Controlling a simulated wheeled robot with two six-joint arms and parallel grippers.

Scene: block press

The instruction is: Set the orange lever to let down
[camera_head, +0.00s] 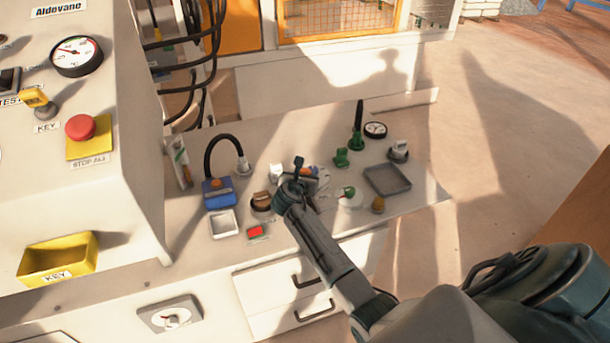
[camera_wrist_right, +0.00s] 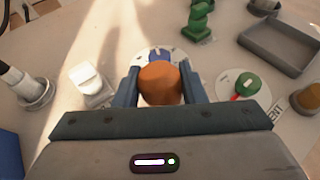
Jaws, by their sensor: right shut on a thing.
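The orange lever (camera_wrist_right: 160,83) shows in the right wrist view as a rounded orange end, with a round plate (camera_wrist_right: 165,56) marked in blue behind it. My right gripper (camera_head: 302,182) reaches down over the bench, and its two fingers stand on either side of the orange end, shut on it. In the head view the gripper hides most of the lever. The lever's setting cannot be read, as the gripper and the lever's end cover the lower part of the plate. My left gripper is not in view.
A white lever (camera_wrist_right: 87,82) stands close left of the gripper, and a green-knobbed dial (camera_wrist_right: 243,88) close right. A green lever (camera_head: 341,158), grey tray (camera_head: 387,180), blue box (camera_head: 218,193) and white tray (camera_head: 223,225) share the bench. A control cabinet (camera_head: 130,130) rises at left.

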